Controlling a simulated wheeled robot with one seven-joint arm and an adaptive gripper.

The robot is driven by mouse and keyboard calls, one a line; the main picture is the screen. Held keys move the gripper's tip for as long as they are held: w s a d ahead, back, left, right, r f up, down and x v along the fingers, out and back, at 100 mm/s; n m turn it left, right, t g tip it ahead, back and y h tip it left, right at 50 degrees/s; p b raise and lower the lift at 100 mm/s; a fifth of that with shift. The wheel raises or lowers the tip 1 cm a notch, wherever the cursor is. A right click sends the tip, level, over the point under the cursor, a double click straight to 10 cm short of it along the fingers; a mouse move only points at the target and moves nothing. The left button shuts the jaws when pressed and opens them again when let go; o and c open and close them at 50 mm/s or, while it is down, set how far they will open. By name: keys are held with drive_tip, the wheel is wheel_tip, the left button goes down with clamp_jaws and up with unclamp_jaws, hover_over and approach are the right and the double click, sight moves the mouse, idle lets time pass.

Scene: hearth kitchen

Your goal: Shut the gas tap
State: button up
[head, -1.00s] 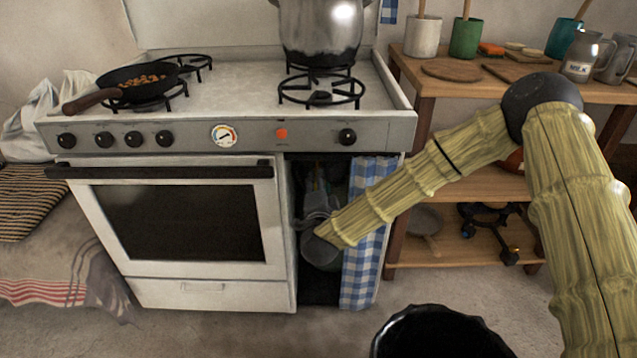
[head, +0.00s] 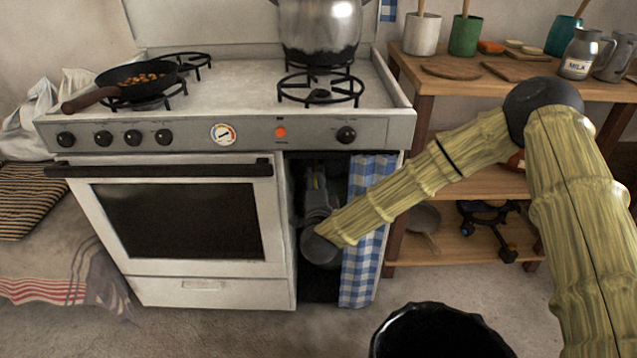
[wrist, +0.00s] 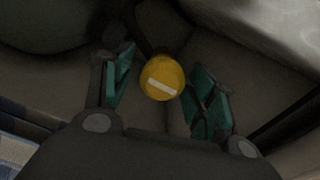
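The gas tap (wrist: 162,78) is a round yellow knob with a white bar on its face. It shows in the wrist view, and the bar lies nearly crosswise, tilted a little down to the right. My gripper (wrist: 163,88) is open, with one teal-padded finger on either side of the knob. Both pads look close to the knob's edges, but I cannot tell whether they touch it. In the head view my gripper is inside the dark open compartment right of the oven door, and the tap is hidden there.
A blue checked curtain (head: 366,230) hangs at the compartment's right side, close to my arm. The white stove (head: 190,290) stands left of it. A dark rounded object (wrist: 45,22) fills the upper left of the wrist view. A wooden shelf (head: 455,250) is at the right.

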drive_tip(key=shift+s, duration=0.1)
drive_tip(key=s, duration=1.1)
drive_tip(key=shift+s, duration=0.4)
